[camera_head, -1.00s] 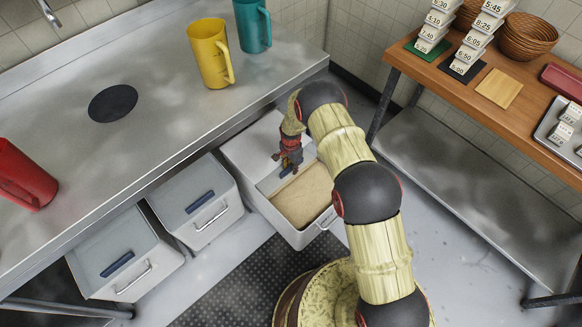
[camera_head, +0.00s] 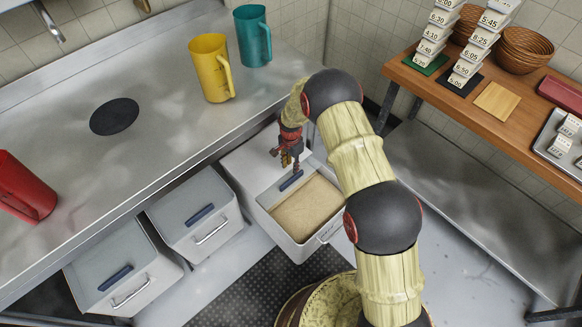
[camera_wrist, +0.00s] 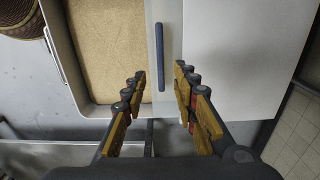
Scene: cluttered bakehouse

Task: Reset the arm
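My gripper (camera_head: 289,160) hangs fingers-down above the pale bin (camera_head: 300,252) under the steel counter. In the wrist view my gripper (camera_wrist: 160,78) has its two fingers spread apart with nothing between them. A grey lid (camera_head: 245,160) covers the back part of this bin. Its dark blue bar handle (camera_head: 291,180) lies just beyond the fingertips and also shows in the wrist view (camera_wrist: 159,55); it looks clear of the fingers. The uncovered front part shows a tan, grainy filling (camera_head: 306,207). My arm hides the bin's right side.
Two lidded bins (camera_head: 205,240) (camera_head: 125,295) stand to the left. The counter (camera_head: 150,165) above holds a yellow jug (camera_head: 208,72), a teal jug (camera_head: 252,38) and a red jug (camera_head: 22,190). A wooden shelf (camera_head: 440,85) with cards and baskets is at right.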

